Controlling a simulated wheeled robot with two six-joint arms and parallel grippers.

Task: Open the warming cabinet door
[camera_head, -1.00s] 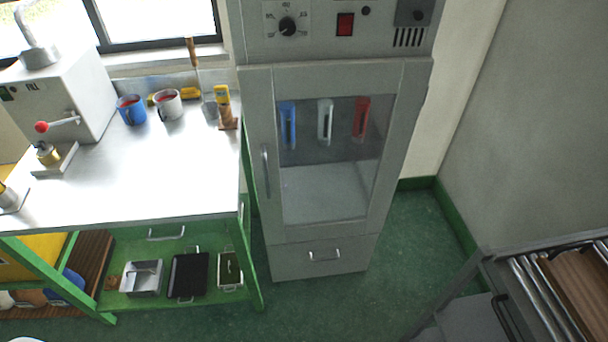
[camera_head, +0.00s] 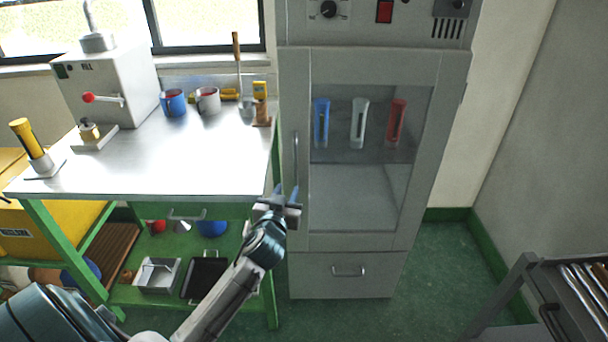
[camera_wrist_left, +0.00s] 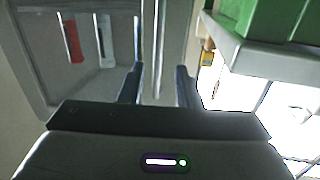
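The grey warming cabinet (camera_head: 298,230) stands in the middle, its glass door (camera_head: 360,200) shut. Through the glass, blue, white and red items stand on a shelf. The vertical door handle (camera_head: 296,158) is on the door's left side. My left gripper (camera_head: 281,193) is at the lower end of the handle in the head view. In the left wrist view, its two fingers (camera_wrist_left: 160,85) are spread apart, and the handle bar (camera_wrist_left: 158,40) shows between and beyond them. Contact with the handle cannot be told. My right gripper is not in view.
A steel-topped green workbench (camera_head: 130,180) stands close on the left, with mugs and a white machine (camera_head: 108,88) on it. A grey rack (camera_head: 530,290) is at the lower right. Green floor (camera_head: 445,265) lies clear right of the cabinet.

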